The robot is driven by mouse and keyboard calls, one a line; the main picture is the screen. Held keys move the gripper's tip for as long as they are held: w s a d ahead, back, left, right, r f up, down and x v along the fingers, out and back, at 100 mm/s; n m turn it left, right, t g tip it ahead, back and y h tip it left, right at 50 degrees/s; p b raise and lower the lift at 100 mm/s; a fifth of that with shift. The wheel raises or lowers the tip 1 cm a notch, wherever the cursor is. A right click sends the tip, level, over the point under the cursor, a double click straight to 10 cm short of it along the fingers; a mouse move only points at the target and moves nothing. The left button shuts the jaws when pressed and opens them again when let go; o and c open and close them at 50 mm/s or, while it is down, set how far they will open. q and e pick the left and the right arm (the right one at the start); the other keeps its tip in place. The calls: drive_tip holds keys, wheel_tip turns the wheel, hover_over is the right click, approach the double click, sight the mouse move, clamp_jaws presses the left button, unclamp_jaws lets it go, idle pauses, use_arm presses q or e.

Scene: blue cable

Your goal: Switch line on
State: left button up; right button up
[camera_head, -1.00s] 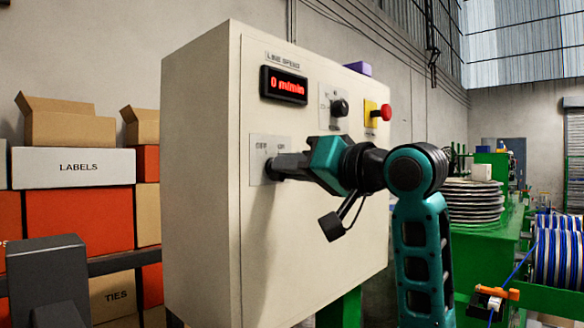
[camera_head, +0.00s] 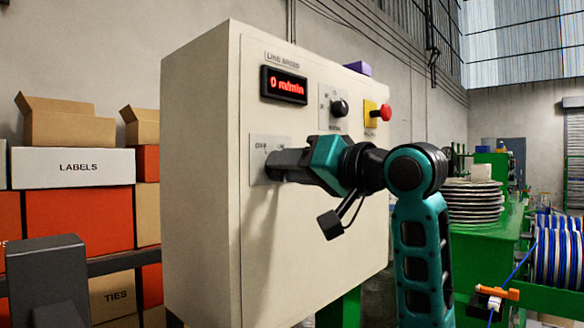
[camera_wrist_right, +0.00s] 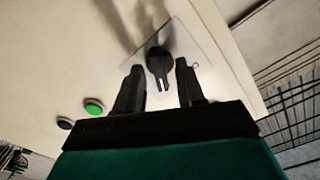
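The pale control cabinet (camera_head: 205,170) fills the middle of the head view. Its red display (camera_head: 284,84) under the "LINE SPEED" label reads 0 m/min. My right gripper (camera_head: 272,165) is at a small plate (camera_head: 257,146) on the lower left of the cabinet's front and hides most of it. In the right wrist view a black rotary switch (camera_wrist_right: 160,63) lies between the two fingers of my right gripper (camera_wrist_right: 161,88). A gap shows on each side of the switch, so the gripper is open around it.
A black knob (camera_head: 340,108) and a red mushroom button (camera_head: 385,112) on yellow sit higher on the cabinet. The wrist view shows a green button (camera_wrist_right: 94,106) and a black button (camera_wrist_right: 65,123). Stacked boxes (camera_head: 73,168) stand left; a green machine (camera_head: 490,250) stands right.

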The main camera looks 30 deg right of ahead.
drive_tip(key=b+v, duration=0.1)
drive_tip(key=v, duration=1.2)
drive_tip(key=shift+b, duration=0.4)
drive_tip(key=w+a+f+g+h, duration=0.1)
drive_tip(key=w+a+f+g, duration=0.2)
drive_tip(key=f, duration=1)
drive_tip(key=w+a+f+g+h, duration=0.15)
drive_tip(key=w+f, duration=0.25)
drive_tip(key=f, duration=0.8)
drive_tip(key=s+a+f+n+g+h, duration=0.1)
drive_tip(key=s+f+g, duration=0.15)
drive_tip(key=f, duration=0.65)
drive_tip(key=s+a+f+n+g+h, duration=0.15)
drive_tip(key=s+f, duration=0.25)
drive_tip(key=f, duration=0.5)
drive_tip(key=s+a+f+n+g, duration=0.2)
drive_tip(key=s+f+g, duration=0.3)
drive_tip(key=s+f, duration=0.95)
drive_tip(key=w+a+f+t+y, duration=0.1)
drive_tip(key=w+a+f+t, duration=0.2)
drive_tip(key=w+f+t, duration=0.3)
drive_tip(key=shift+w+f+t, duration=0.15)
drive_tip(key=shift+f+t, duration=0.45)
drive_tip(key=shift+t, duration=0.05)
